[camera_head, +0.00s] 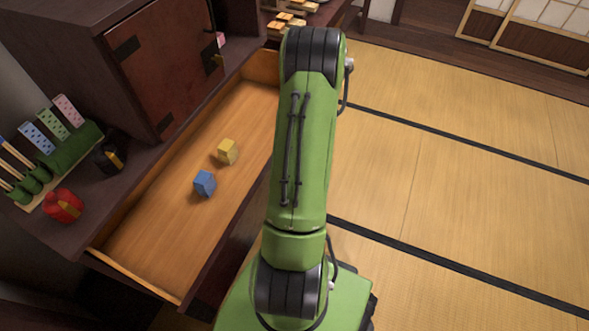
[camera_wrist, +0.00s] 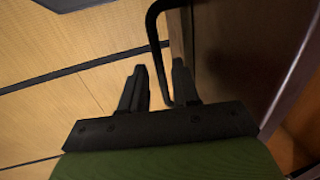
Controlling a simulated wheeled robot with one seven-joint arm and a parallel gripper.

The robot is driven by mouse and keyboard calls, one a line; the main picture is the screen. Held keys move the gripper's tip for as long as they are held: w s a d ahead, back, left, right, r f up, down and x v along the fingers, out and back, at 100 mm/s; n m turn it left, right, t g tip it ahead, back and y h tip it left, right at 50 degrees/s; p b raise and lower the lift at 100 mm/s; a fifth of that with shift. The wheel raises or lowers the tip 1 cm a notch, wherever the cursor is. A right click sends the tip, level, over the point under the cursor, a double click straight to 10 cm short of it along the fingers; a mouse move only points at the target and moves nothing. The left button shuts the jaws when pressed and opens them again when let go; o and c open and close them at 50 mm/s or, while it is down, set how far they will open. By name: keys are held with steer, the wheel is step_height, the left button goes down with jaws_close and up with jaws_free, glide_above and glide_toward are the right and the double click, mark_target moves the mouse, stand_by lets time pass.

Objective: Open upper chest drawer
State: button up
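The upper chest drawer (camera_head: 150,240) is pulled far out of the dark wooden chest, and its light wood inside shows in the head view. A blue cube (camera_head: 204,183) and a yellow cube (camera_head: 228,151) lie on its floor. In the wrist view, the dark drawer front (camera_wrist: 235,50) is at the right. A black bar handle (camera_wrist: 160,55) passes between the two fingers of my gripper (camera_wrist: 158,75). The fingers are apart, with a gap between the left finger and the bar; the bar is close to the right finger. In the head view, my arm hides the gripper and handle.
On the chest top stand a green holder (camera_head: 75,140) with patterned tiles, a red object (camera_head: 63,205) and a black object (camera_head: 110,153). A closed cabinet door (camera_head: 165,60) is above the drawer. The tatami floor (camera_head: 470,190) to the right is clear.

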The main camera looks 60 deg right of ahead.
steer(key=shift+o, duration=0.3)
steer(key=s+r+p, duration=0.3)
steer(key=r+p, duration=0.2)
steer(key=r, duration=1)
steer(key=shift+r, duration=0.25)
steer(key=w+a+r+n+t+p, duration=0.1)
steer(key=w+a+r+n+p, duration=0.1)
steer(key=w+a+r+n, duration=0.4)
steer(key=w+a+r+n+p, duration=0.2)
steer(key=w+a+r, duration=0.3)
steer(key=a+r, duration=0.55)
steer(key=s+a+r+n+t+p, duration=0.1)
steer(key=s+a+r+n, duration=0.2)
steer(key=a, duration=0.5)
steer(key=s+a+r+n+t+p, duration=0.1)
steer(key=s+a+r+n+p, duration=0.1)
steer(key=a+r+n, duration=0.4)
steer(key=shift+s+a+r+n, duration=0.3)
steer(key=shift+s+a+r, duration=0.15)
steer(key=shift+s+a, duration=0.45)
